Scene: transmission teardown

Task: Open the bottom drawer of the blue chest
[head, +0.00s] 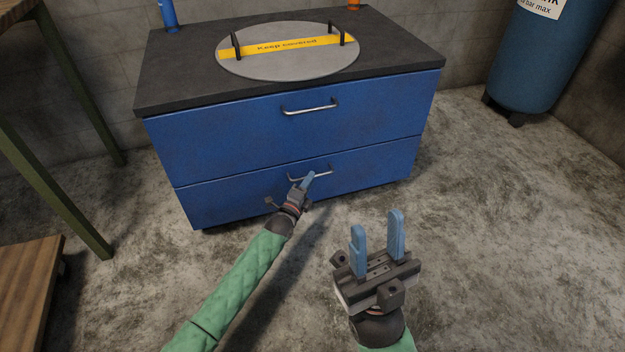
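The blue chest (290,130) has two drawers and a dark top. Its bottom drawer (375,166) sits flush with the front, below the top drawer (220,135). A metal bar handle (322,176) is on the bottom drawer's front. My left gripper (306,182) is at this handle, with its blue fingers overlapping the bar's middle. The fingers hide part of the bar, and I cannot tell whether they are closed on it. My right gripper (377,245) is open and empty, held in front of the chest to the right, apart from it.
A round grey cover (290,62) with a yellow strip lies on the chest top. A blue tank (545,60) stands at the back right. A green-legged table (50,185) and a wooden board (25,285) are at left. The floor in front is clear.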

